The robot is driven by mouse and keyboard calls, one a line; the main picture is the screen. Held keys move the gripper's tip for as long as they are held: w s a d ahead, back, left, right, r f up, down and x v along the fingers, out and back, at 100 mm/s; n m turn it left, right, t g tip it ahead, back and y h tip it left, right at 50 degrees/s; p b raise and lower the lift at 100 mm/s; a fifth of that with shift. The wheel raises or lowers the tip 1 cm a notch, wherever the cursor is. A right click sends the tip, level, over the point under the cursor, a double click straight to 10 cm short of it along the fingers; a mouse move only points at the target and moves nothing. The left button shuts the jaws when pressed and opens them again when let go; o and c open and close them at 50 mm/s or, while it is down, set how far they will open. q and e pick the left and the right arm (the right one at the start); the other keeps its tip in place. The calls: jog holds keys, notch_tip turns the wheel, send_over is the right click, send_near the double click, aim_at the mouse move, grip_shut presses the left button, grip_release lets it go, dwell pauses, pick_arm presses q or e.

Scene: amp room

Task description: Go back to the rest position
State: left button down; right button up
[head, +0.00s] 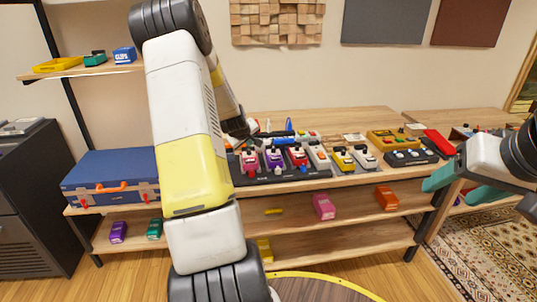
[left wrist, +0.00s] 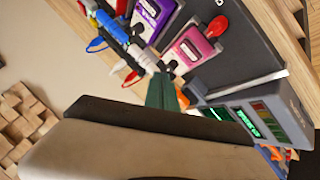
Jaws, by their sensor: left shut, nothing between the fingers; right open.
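My left arm rises through the middle of the head view and bends down behind itself toward the pedals. Its fingers are hidden there. In the left wrist view my left gripper (left wrist: 164,88) shows teal fingers, shut and empty, close to the pedals and cables. My right gripper (head: 472,188) is at the right of the head view, its teal fingers apart and empty, in front of the table's right part. It appears to hang clear of the table, though its exact gap is hard to tell.
A pedalboard (head: 285,176) with a pink pedal (head: 250,161), a purple pedal (head: 274,160) and others stands on the wooden table (head: 335,118). A grey device with a lit display (left wrist: 255,118) lies near my left fingers. A blue case (head: 110,172) is left. Lower shelves hold several small pedals.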

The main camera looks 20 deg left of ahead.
dwell(0.4)
pick_arm(q)
jog(key=s+d+r+m+g+h, duration=0.1)
jog(key=s+d+r+m, duration=0.2)
jog(key=s+d+r, duration=0.45)
jog(key=s+d+r+m+h, duration=0.1)
jog(key=s+d+r+m, duration=0.3)
jog(key=d+r, duration=0.6)
jog(key=s+d+r+m+g+h, duration=0.1)
jog(key=s+d, duration=0.4)
jog(key=s, duration=0.6)
jog(key=s+d+r+m+h, duration=0.1)
jog(key=s+d+m, duration=0.3)
jog(key=s, duration=0.8)
jog(key=shift+d+r+g, duration=0.4)
jog(key=shift+d+r, duration=0.05)
jog(key=shift+r, duration=0.25)
